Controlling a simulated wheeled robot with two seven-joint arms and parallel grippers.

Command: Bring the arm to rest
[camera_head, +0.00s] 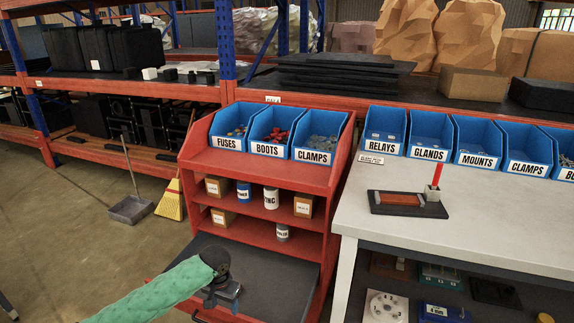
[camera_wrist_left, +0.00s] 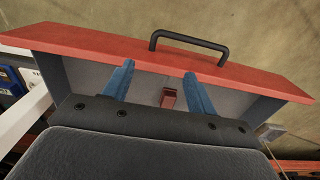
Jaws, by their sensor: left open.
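My left arm comes in from the lower left in a green sleeve. Its gripper (camera_head: 222,298) is over the dark lower part of the red shelf unit. In the left wrist view the two blue fingers (camera_wrist_left: 158,76) are apart with nothing held between them. Below them is an open drawer with a red front (camera_wrist_left: 80,47) and a black handle (camera_wrist_left: 190,40). A small red piece (camera_wrist_left: 168,98) shows inside the drawer, between the fingers in the picture. My right gripper is not in view.
The red shelf unit (camera_head: 258,172) holds labelled blue bins, cans and small boxes. A dustpan (camera_head: 131,209) and broom (camera_head: 170,202) stand left.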

